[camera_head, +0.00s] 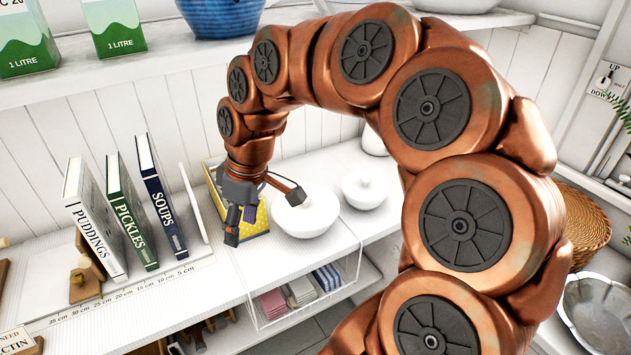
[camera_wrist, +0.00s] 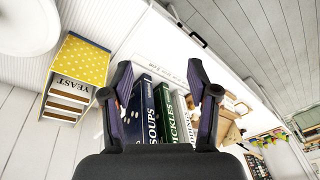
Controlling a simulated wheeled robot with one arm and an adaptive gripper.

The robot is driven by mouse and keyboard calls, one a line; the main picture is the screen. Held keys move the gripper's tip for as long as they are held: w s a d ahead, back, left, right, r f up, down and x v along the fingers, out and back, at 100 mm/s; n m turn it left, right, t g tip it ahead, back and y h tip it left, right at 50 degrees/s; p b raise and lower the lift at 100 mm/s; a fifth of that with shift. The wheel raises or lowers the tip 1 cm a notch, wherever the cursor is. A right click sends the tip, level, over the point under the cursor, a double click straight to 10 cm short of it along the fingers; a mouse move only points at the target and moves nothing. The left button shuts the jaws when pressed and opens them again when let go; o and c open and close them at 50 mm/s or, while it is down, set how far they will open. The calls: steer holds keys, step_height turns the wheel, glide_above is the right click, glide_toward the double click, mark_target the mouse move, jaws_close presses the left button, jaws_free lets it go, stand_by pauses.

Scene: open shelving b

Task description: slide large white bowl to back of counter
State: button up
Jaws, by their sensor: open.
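The large white bowl (camera_head: 307,218) sits on the counter shelf near its front edge, right of the yellow dotted box. It also shows at the top left corner of the wrist view (camera_wrist: 28,22), partly cut off. My gripper (camera_head: 264,212) is open and empty, just left of the bowl. In the head view its right finger overlaps the bowl's upper left part; I cannot tell whether they touch. In the wrist view my gripper (camera_wrist: 160,78) points toward the books, with the bowl off to the left.
A smaller white bowl (camera_head: 366,192) stands right of the large one. The yellow dotted box (camera_head: 254,219) is close behind my gripper. Upright books (camera_head: 166,200) stand to the left. A wire basket with folded towels (camera_head: 300,291) hangs below the counter. An upper shelf (camera_head: 150,60) is overhead.

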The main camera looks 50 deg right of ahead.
steer(key=w+d+f+t, duration=0.1)
steer(key=w+d, duration=0.3)
steer(key=d, duration=0.7)
steer(key=t+b, duration=0.2)
glide_toward(305, 203)
steer(key=w, duration=0.2)
steer(key=shift+s+d+f, duration=0.25)
steer(key=shift+d+f, duration=0.15)
steer(key=shift+f, duration=0.2)
steer(key=shift+p+x, duration=1)
steer(key=shift+x, duration=2.8)
steer(key=shift+c, duration=0.2)
jaws_close()
